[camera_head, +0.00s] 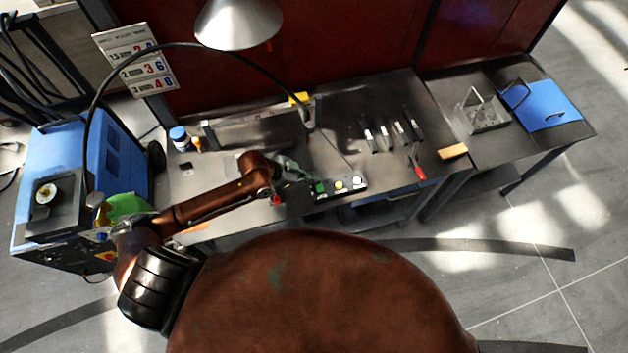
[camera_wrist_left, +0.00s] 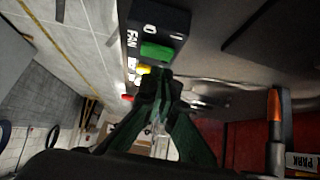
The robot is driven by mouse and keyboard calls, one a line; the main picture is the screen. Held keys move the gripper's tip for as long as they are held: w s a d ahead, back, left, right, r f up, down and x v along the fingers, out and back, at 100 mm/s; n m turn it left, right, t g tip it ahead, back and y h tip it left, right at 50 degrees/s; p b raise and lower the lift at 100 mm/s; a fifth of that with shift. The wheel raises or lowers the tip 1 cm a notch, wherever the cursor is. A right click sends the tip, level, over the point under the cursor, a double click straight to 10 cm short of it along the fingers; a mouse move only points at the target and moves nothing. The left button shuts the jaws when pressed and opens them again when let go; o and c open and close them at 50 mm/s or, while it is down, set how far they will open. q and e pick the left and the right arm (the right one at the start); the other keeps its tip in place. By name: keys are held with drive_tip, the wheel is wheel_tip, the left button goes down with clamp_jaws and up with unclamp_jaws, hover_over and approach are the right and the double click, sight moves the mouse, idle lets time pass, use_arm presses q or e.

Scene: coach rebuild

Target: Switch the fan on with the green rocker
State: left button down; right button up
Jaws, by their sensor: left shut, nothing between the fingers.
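The switch box (camera_head: 338,189) lies near the front edge of the dark bench, with a green rocker (camera_head: 320,187) at its left end and yellow and white parts further right. In the left wrist view the green rocker (camera_wrist_left: 157,52) sits beside the marks "FAN", "0" and "I". My left gripper (camera_head: 298,173) is just left of and behind the box. In the wrist view its shut, empty fingertips (camera_wrist_left: 162,78) are close to the rocker's near end; I cannot tell whether they touch. The fingers partly cover the rest of the box. My right gripper is not in view.
Several dark tools (camera_head: 390,135) and a red-handled tool (camera_head: 418,168) lie right of the box. A blue-lidded jar (camera_head: 180,138) stands at the left. A blue machine (camera_head: 100,155) is beside the bench.

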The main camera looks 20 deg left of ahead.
use_arm(q)
drive_tip(key=shift+f, duration=0.85)
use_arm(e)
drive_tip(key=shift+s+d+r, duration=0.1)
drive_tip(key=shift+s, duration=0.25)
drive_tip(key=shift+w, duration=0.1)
use_arm(q)
drive_tip(key=shift+w+a+f, duration=0.15)
drive_tip(key=shift+f, duration=0.15)
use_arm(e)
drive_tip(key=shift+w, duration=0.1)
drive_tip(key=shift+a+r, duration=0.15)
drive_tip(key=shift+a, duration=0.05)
use_arm(q)
drive_tip(key=shift+s+d+r+p, duration=0.25)
drive_tip(key=shift+s+d+p, duration=0.25)
drive_tip(key=shift+s+p, duration=0.35)
drive_tip(key=shift+w, duration=0.15)
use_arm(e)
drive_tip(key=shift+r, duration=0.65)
